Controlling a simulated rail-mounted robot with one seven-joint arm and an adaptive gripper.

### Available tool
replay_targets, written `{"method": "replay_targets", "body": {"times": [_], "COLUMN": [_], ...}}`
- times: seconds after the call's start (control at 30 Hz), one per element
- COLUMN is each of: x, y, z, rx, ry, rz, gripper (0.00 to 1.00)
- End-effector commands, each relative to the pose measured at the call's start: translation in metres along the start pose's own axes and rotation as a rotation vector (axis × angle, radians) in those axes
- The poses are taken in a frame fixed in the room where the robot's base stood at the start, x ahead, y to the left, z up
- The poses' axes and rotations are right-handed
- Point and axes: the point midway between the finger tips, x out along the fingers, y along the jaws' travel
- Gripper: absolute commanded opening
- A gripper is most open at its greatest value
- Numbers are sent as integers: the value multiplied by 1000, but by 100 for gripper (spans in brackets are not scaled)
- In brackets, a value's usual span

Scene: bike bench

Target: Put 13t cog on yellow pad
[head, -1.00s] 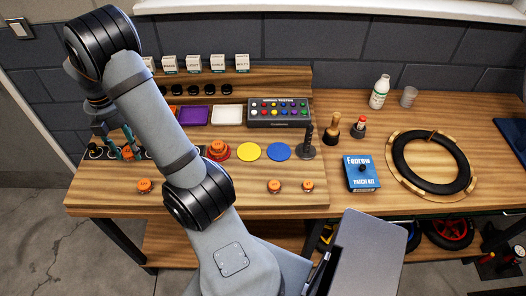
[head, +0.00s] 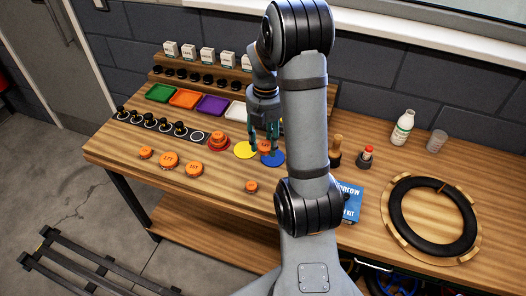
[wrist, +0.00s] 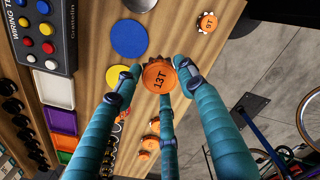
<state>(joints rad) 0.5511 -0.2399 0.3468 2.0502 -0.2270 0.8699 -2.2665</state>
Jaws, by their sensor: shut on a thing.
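My gripper (head: 264,150) is shut on the orange 13T cog (wrist: 158,76), with its teal fingers around the cog's rim and the "13T" face toward the wrist camera. In the head view the held cog (head: 264,145) is mostly hidden between the fingers, above the bench near the pads. The round yellow pad (head: 243,150) lies flat and shows no cog on it. In the wrist view the yellow pad (wrist: 117,77) is just left of the cog, partly behind a finger. The blue pad (head: 271,160) lies beside it, close to the fingers.
Loose orange cogs (head: 168,160) lie along the front, with a 9T cog (wrist: 207,22) apart. Coloured trays (head: 185,98) and a row of black-knobbed pegs (head: 164,125) are behind and left.

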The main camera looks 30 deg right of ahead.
Motion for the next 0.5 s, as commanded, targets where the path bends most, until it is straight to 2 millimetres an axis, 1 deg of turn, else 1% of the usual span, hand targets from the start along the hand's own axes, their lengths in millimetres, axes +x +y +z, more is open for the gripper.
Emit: {"method": "replay_targets", "body": {"times": [0.07, 0.17, 0.5], "x": [1, 8, 49], "y": [4, 16, 88], "z": [1, 3, 12], "rx": [-28, -44, -41], "ry": [-2, -1, -1], "rz": [2, -1, 0], "gripper": [14, 14, 14]}}
